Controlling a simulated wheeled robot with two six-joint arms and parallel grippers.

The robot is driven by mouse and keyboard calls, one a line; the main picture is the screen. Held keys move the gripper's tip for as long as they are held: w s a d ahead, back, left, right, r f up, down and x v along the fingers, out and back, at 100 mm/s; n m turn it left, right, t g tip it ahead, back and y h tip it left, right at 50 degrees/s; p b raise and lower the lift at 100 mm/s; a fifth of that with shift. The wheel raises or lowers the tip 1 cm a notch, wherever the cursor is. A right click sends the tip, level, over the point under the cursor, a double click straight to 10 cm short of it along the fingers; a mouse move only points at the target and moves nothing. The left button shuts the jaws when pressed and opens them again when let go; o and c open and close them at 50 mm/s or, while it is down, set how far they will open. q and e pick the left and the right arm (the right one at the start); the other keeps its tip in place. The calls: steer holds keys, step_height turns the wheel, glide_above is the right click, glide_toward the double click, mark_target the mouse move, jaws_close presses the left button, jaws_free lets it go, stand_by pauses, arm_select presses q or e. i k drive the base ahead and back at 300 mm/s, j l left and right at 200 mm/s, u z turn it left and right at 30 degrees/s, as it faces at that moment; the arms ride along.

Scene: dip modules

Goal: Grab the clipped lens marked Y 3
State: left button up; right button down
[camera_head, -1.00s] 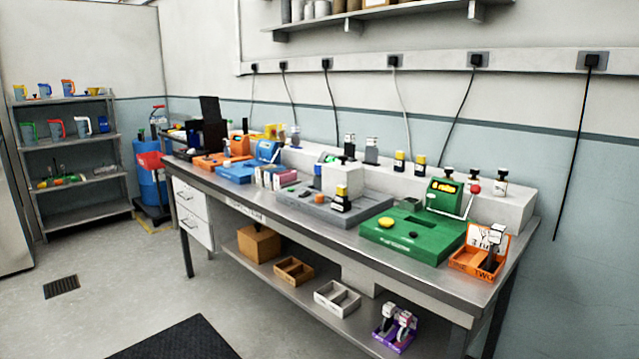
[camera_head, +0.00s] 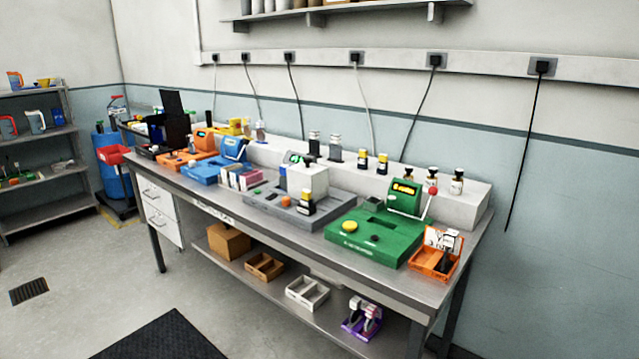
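No marking Y 3 is legible in the head view, so I cannot tell which item is the clipped lens. An orange open box (camera_head: 424,263) at the right end of the bench holds a dark and white upright item (camera_head: 448,250) by a white card with writing. A purple holder (camera_head: 350,326) on the lower shelf carries grey and white clip-like pieces (camera_head: 370,314). Small bottles with dark or yellow caps (camera_head: 457,182) stand on the raised back ledge. Neither of my grippers is in view.
The steel bench (camera_head: 300,233) carries a green station (camera_head: 358,243), a grey station (camera_head: 270,212) and a blue station (camera_head: 200,172). Small trays (camera_head: 306,293) sit on the lower shelf. A shelf rack (camera_head: 40,180) stands left. The floor before the bench is open, with a black mat (camera_head: 160,340).

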mark_target(282, 181)
steer(key=i+j+z, duration=0.85)
steer(key=j, duration=0.25)
